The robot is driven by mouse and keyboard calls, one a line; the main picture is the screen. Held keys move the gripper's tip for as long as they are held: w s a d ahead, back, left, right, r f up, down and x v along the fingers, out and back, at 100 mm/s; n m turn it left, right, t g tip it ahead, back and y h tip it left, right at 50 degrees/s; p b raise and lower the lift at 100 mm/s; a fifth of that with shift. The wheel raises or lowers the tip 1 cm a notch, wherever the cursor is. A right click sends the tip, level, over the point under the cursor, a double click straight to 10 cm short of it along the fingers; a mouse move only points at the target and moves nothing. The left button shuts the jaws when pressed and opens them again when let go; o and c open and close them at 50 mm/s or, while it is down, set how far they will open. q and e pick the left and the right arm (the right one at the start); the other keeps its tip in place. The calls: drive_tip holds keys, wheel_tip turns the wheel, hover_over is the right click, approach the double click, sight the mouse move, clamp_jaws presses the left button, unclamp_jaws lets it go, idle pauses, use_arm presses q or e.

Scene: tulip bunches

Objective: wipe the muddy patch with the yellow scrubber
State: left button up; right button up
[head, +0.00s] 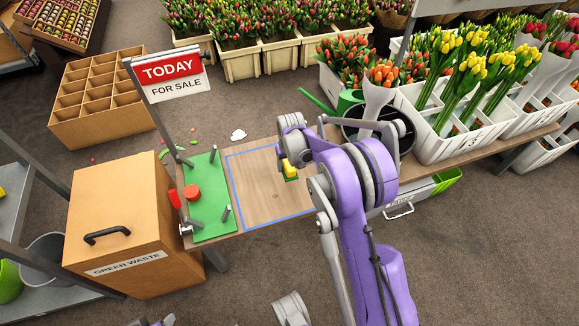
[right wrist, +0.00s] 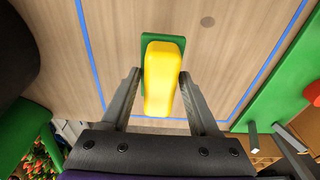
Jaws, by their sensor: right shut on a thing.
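The yellow scrubber (head: 291,167) has a yellow grip block on a green pad. It is over the wooden board, inside the blue outline. My right gripper (head: 289,162) is shut on its yellow part. In the right wrist view the scrubber (right wrist: 163,75) sits between the two fingers of my right gripper (right wrist: 160,78), green pad toward the wood. Whether the pad touches the wood I cannot tell. A small brownish spot (right wrist: 207,21) shows on the wood beside the scrubber; I cannot tell if it is mud or a knot. Only grey parts show at the bottom edge of the head view, and my left gripper is not clear.
A green mat (head: 212,190) with grey posts and a red object (head: 191,192) lies left of the outlined area. The TODAY sign (head: 170,75) stands behind it. A green waste box (head: 120,225) is at the left. White flower crates (head: 445,145) and a dark bucket stand right.

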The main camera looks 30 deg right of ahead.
drive_tip(key=shift+r+p, duration=0.55)
drive_tip(key=shift+r, duration=0.75)
